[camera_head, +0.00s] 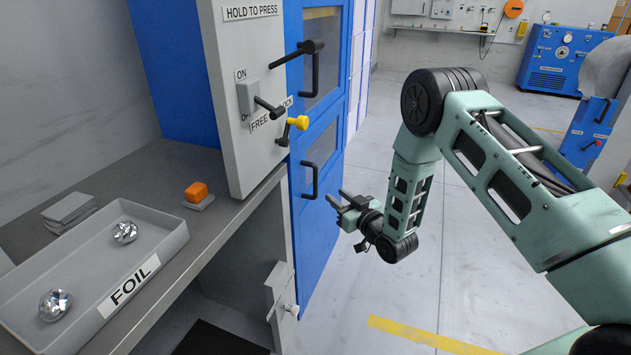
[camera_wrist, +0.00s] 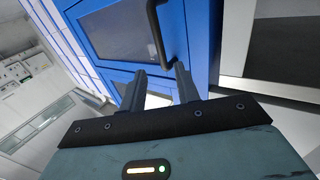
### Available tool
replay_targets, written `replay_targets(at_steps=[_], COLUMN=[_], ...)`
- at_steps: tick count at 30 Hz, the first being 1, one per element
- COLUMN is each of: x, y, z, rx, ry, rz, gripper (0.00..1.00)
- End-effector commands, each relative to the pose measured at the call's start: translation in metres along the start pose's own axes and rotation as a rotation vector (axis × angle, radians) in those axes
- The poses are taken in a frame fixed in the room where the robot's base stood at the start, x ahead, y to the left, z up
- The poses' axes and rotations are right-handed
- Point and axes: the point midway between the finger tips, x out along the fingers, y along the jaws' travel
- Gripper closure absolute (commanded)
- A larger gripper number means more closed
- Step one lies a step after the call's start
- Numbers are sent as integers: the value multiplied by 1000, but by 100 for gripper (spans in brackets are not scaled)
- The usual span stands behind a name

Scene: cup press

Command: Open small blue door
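A tall blue cabinet front has two windowed doors, an upper one (camera_head: 326,100) and a lower one (camera_head: 322,225). Both look shut; I cannot tell which is the small one. The lower door has a black bar handle (camera_head: 315,180), and the upper has another (camera_head: 314,75). My gripper (camera_head: 336,197) is open and empty, just right of the lower handle and apart from it in the head view. In the wrist view, my gripper (camera_wrist: 160,70) has its fingers spread, with a black handle (camera_wrist: 158,35) of a blue door (camera_wrist: 180,30) beyond the fingertips.
Left of the doors, a grey panel (camera_head: 240,60) carries black levers and a yellow-knobbed lever (camera_head: 297,123) that stick out. The floor (camera_head: 400,290) right of the doors is clear.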

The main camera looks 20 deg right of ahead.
Motion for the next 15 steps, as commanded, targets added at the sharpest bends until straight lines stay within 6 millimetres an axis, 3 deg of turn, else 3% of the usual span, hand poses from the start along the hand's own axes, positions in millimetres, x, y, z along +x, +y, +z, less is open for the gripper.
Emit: replay_targets(at_steps=[9,15], x=[67,99], y=[0,-1], z=[1,1], rx=[0,0], ry=[2,1], rz=[0,-1], gripper=[68,68])
